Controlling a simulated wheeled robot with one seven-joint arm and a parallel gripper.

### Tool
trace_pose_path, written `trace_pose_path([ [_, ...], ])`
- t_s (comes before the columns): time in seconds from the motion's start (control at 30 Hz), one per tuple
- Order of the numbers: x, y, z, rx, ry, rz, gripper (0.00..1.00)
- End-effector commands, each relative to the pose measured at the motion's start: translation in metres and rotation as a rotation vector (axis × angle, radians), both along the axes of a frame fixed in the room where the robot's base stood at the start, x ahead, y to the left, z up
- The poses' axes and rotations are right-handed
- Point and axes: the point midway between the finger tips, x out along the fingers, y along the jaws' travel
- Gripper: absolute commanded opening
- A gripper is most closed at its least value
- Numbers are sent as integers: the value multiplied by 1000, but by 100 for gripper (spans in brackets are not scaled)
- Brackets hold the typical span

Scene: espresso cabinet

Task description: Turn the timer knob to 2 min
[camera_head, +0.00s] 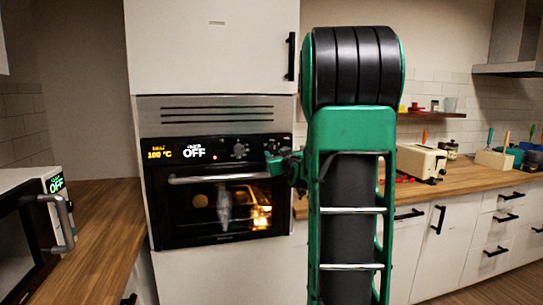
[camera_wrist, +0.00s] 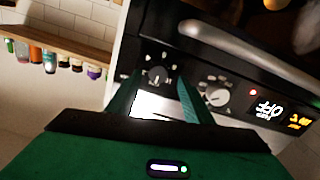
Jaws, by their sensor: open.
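The built-in oven's black control panel (camera_head: 215,151) shows a yellow 100 °C readout and a white OFF readout (camera_head: 195,153). Two round knobs sit right of the readouts. The nearer-to-centre knob (camera_head: 239,150) is clear in the head view and shows in the wrist view (camera_wrist: 218,95). The outer knob (camera_wrist: 157,75) has small marks around it and lies between my fingertips in the wrist view. My gripper (camera_head: 278,164) is open in front of the panel's right end; contact with the knob cannot be told. I cannot read which knob is the timer.
The oven door handle (camera_head: 220,178) runs just below the panel. A tall cabinet door (camera_head: 212,50) is above. A microwave (camera_head: 25,230) stands on the left counter. A toaster (camera_head: 420,161) stands on the right counter. My arm blocks the middle right.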

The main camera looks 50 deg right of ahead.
Motion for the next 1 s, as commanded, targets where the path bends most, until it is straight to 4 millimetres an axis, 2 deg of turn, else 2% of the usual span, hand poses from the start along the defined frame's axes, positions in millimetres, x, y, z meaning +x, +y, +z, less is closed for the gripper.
trace_pose_path([
  [0.2,17,-10,0,1,1,1,46],
  [0.57,20,-12,0,0,0,0,46],
  [0.73,20,-12,0,1,0,1,6],
  [0.8,20,-11,0,1,0,2,5],
  [0.83,20,-1,0,2,-1,4,5],
  [1.0,22,-7,-1,13,-5,7,5],
])
